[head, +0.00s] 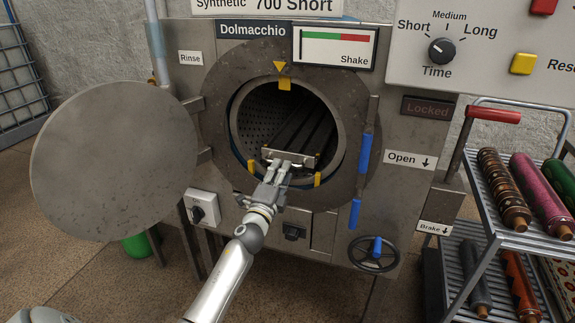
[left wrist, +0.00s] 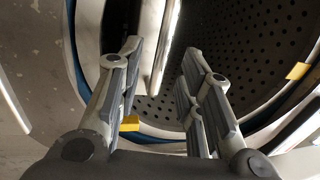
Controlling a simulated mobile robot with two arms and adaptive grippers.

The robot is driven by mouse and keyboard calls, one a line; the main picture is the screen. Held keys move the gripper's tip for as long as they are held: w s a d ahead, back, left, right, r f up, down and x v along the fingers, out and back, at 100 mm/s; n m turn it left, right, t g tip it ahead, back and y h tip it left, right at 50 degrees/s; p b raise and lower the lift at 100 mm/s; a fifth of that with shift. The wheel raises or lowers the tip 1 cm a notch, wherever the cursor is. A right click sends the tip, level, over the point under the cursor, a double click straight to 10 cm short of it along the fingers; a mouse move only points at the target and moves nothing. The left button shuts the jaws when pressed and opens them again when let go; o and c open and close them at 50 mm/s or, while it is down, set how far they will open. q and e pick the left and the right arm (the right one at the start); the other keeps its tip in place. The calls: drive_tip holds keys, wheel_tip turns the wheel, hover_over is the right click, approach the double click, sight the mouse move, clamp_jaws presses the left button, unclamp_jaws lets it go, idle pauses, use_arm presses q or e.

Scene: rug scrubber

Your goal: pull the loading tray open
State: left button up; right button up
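The loading tray (head: 306,125) lies inside the open round drum of the machine, as long dark rails with a pale metal front plate. My left gripper (head: 287,162) is at this front plate, at the lower rim of the drum opening, and covers part of it. In the left wrist view, the gripper's two fingers (left wrist: 160,88) are spread apart. The tray's pale front edge (left wrist: 167,45) shows between them, nearer the left finger. I cannot tell whether either finger touches it. My right gripper is not in view.
The round door (head: 110,160) stands swung open at the left. Yellow clips (head: 317,180) sit on the drum rim. Blue handles (head: 365,153) and a black handwheel (head: 374,253) are at the right. A rack (head: 487,235) with rollers stands further right.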

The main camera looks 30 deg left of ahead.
use_arm(q)
drive_tip(key=shift+x, duration=2.05)
clamp_jaws()
